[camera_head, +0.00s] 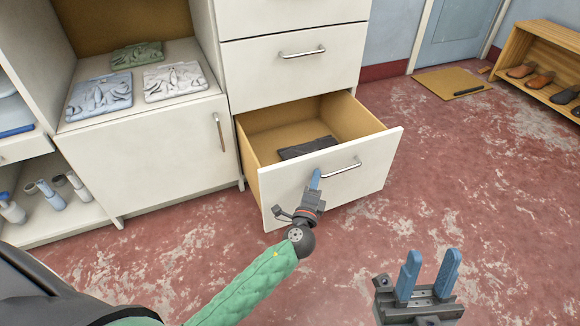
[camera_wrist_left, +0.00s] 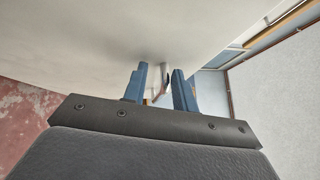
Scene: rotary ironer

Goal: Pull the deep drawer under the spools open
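The deep bottom drawer (camera_head: 350,186) of the white cabinet stands well open, its wooden inside showing. A dark folded cloth (camera_head: 306,148) lies in it. Its silver bar handle (camera_head: 343,168) is on the white front. My left gripper (camera_head: 315,180) is at the left end of this handle, close to the front. In the left wrist view, the blue fingers (camera_wrist_left: 160,86) stand apart, with the handle (camera_wrist_left: 165,73) showing between them; I cannot tell that they touch it. My right gripper (camera_head: 428,274) is open and empty over the floor. No spools are in view.
A shut drawer (camera_head: 290,65) is above the open one. Bottles (camera_head: 50,194) stand lower left. A shoe rack (camera_head: 545,65) and mat (camera_head: 450,82) are far right. The red floor is clear.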

